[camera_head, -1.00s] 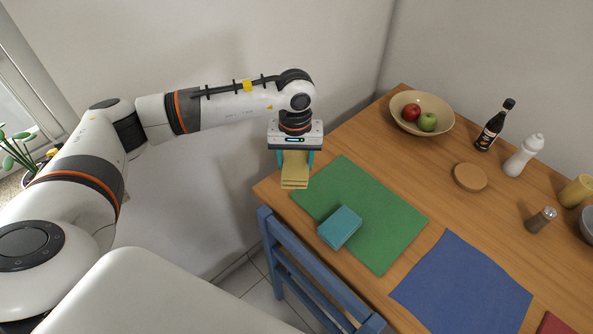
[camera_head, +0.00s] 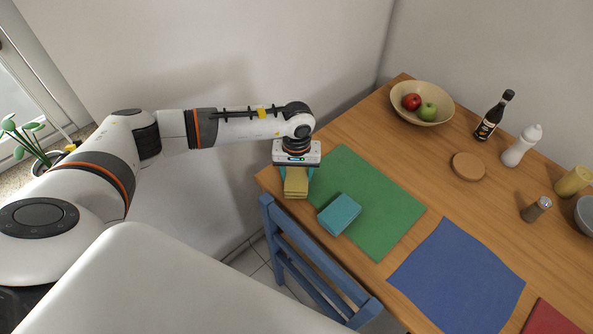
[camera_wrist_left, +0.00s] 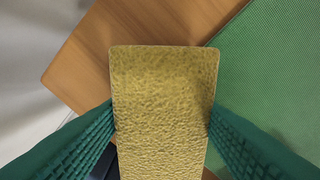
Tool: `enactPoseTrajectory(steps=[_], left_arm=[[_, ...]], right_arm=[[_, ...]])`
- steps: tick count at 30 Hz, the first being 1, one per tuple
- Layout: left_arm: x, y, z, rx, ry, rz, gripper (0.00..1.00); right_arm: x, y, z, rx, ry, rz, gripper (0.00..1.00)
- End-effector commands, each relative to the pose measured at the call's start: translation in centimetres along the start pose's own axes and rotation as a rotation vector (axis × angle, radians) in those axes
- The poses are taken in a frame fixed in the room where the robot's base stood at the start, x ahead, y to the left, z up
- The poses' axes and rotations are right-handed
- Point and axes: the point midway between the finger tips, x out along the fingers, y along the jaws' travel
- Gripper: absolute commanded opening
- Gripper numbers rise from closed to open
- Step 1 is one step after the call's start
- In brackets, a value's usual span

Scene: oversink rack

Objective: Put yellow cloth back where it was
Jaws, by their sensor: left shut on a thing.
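The folded yellow cloth (camera_head: 296,184) is held in my left gripper (camera_head: 296,174), at the near left corner of the wooden table. In the left wrist view the yellow cloth (camera_wrist_left: 162,110) fills the space between the two green fingers, which press on its sides. The table corner and the green mat lie beneath and beyond it there. I cannot tell whether the cloth touches the table. A folded teal cloth (camera_head: 339,214) lies on the green mat (camera_head: 385,205), to the right of the gripper. My right gripper is not in view.
A blue chair (camera_head: 300,262) stands against the table's near edge. A blue mat (camera_head: 458,280) lies to the right. A fruit bowl (camera_head: 440,92), dark bottle (camera_head: 490,118), white bottle (camera_head: 520,148), cork coaster (camera_head: 468,167) and shaker (camera_head: 536,209) stand farther back on the table (camera_head: 362,122).

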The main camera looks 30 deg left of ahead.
Motion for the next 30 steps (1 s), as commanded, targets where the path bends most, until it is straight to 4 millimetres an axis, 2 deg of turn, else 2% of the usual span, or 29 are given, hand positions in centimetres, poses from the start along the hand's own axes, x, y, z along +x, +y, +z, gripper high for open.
enactPoseTrajectory(steps=[4,5,8,20,23,30], left_arm=[[0.4,0.0,0.0,0.0,0.0,0.0,0.33],[0.2,0.0,0.0,0.0,0.0,0.0,0.59],[0.2,0.0,0.0,0.0,0.0,0.0,0.75],[-0.5,0.0,0.1,0.0,-0.002,-0.002,0.76],[-1.9,-0.1,0.1,0.002,-0.004,-0.003,0.76],[-7.2,0.0,0.1,0.001,-0.005,-0.004,0.76]], right_arm=[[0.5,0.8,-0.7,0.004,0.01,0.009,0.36],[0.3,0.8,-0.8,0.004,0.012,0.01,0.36],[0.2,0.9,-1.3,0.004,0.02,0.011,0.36],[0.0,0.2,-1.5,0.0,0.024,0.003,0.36],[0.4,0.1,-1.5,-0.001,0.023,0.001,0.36],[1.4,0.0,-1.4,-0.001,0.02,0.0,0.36]])
